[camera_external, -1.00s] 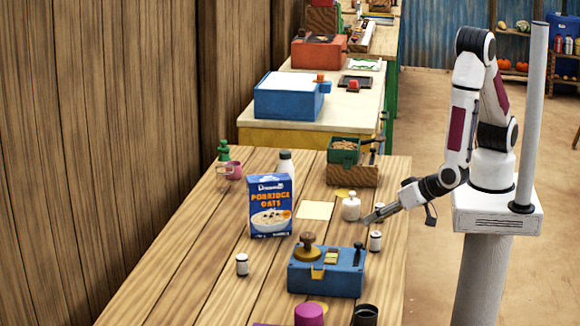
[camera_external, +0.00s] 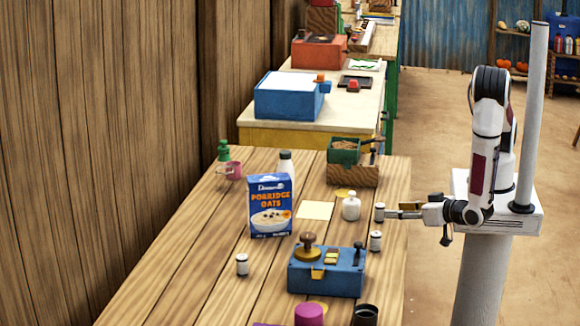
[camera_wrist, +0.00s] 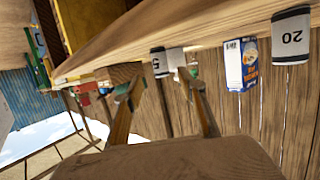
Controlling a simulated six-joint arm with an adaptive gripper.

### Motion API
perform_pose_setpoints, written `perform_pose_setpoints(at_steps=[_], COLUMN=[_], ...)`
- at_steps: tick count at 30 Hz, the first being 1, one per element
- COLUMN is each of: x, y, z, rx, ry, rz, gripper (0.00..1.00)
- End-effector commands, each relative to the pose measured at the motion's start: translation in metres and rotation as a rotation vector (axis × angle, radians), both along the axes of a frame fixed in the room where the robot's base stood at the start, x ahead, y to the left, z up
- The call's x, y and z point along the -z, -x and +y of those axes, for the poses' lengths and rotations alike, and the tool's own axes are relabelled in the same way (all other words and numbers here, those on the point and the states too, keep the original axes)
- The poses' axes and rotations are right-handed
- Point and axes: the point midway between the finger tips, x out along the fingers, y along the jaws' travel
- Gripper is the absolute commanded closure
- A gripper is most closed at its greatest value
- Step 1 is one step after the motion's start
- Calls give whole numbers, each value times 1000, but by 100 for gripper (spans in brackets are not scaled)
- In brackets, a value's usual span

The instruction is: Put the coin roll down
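A white coin roll with dark bands (camera_external: 379,212) stands upright at the right edge of the table, and my gripper (camera_external: 390,211) is just to its right. In the wrist view the picture is upside down. A roll marked 5 (camera_wrist: 159,62) stands beyond my open, empty fingertips (camera_wrist: 162,82). Another roll (camera_external: 375,241) stands nearer the camera; a roll marked 20 shows in the wrist view (camera_wrist: 291,38). A third roll (camera_external: 242,264) stands at the table's left front.
A white jar (camera_external: 351,207) stands close left of the edge roll.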

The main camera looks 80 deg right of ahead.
Motion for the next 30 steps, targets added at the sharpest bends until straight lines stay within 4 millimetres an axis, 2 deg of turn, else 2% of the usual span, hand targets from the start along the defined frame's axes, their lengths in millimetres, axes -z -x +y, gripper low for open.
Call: perform_pose_setpoints(at_steps=[15, 30], x=[8, 9], y=[-20, -23], z=[-13, -15], rx=[1, 0], ry=[0, -1], rz=[1, 1], gripper=[60, 60])
